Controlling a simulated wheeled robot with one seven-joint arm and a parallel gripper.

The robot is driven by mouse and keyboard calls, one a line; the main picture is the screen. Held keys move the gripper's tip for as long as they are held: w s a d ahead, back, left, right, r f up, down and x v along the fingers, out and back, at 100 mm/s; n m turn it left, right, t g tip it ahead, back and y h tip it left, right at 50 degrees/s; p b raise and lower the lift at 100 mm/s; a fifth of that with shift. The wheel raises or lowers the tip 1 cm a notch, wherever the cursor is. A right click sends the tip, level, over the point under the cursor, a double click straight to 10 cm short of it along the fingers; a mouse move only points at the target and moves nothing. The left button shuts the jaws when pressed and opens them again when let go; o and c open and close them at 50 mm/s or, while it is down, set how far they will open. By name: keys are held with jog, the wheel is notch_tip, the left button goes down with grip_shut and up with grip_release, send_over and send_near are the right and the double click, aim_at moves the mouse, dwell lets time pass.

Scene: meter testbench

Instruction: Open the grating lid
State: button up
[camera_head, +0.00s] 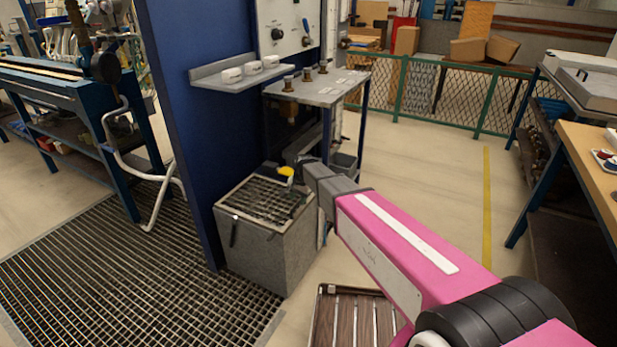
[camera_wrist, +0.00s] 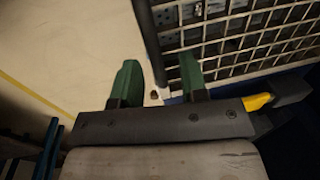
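The grating lid (camera_head: 262,203) is a dark metal grid lying flat on top of a grey stone-like box (camera_head: 265,252). In the wrist view the grating (camera_wrist: 245,35) fills the upper right. A dark bar (camera_wrist: 147,45) runs along its edge, pointing between my fingers. My gripper (camera_wrist: 158,82) is open, its two green fingers spread apart with floor and part of the bar showing between them. Whether either finger touches the bar I cannot tell. In the head view my gripper (camera_head: 300,172) is at the far right corner of the box, its fingertips mostly hidden.
A blue panel (camera_head: 190,120) rises just left of the box. A small grey table (camera_head: 318,88) stands behind it. A yellow piece (camera_head: 287,171) shows beside my gripper. A slatted wooden item (camera_head: 345,325) is on the floor in front. Open floor (camera_head: 430,160) lies to the right.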

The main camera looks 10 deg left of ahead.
jog(key=s+d+r+n+h, duration=0.1)
jog(key=s+d, duration=0.5)
jog(key=d, duration=0.6)
jog(key=s+d+r+n, duration=0.15)
jog(key=s+d, duration=0.45)
jog(key=d, duration=0.7)
jog(key=s+d+r+n+h, duration=0.1)
jog(key=s+d+n, duration=0.1)
jog(key=s+d, duration=0.75)
jog(key=w+a+r+m+y, duration=0.1)
jog(key=w+a+r+m, duration=0.1)
jog(key=w+a, duration=0.7)
jog(key=w+a+r+m+y, duration=0.1)
jog(key=w+a, duration=0.4)
jog(key=a, duration=0.8)
jog(key=w+a+r+m, duration=0.2)
jog(key=w+a, duration=0.5)
jog(key=a, duration=0.4)
jog(key=shift+n, duration=0.25)
jog(key=f, duration=0.3)
jog(key=a+f, duration=0.1)
jog(key=f, duration=0.6)
jog(key=shift+w+a, duration=0.1)
jog(key=shift+a, duration=0.05)
grip_shut()
